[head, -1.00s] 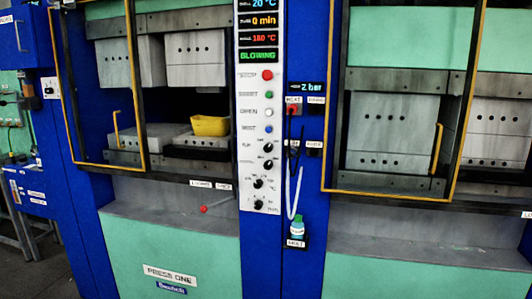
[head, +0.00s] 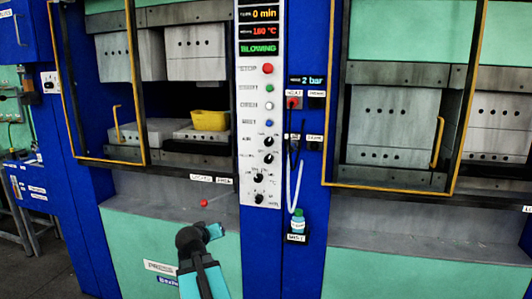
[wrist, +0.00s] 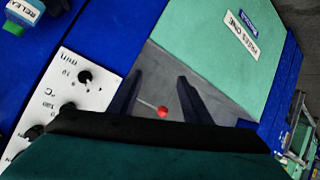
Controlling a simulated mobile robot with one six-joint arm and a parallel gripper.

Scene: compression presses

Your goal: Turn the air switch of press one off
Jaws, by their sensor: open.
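Press one stands at left with a green front panel (head: 130,235). On its sill a thin lever with a red ball (head: 203,202) sticks out below two small white labels too blurred to read. I cannot tell whether this lever is the air switch. In the wrist view the red ball (wrist: 162,112) shows between the two dark fingers of my gripper (wrist: 160,76). The fingers are apart and hold nothing. In the head view my arm rises from the bottom, its end (head: 215,231) just below the red ball.
The white control column (head: 259,150) with buttons and knobs stands right of the lever. Further right are a red switch (head: 293,103), a "2 bar" display (head: 307,80) and a teal-capped bottle (head: 297,222). A yellow container (head: 210,121) sits inside the press. A second press stands at right.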

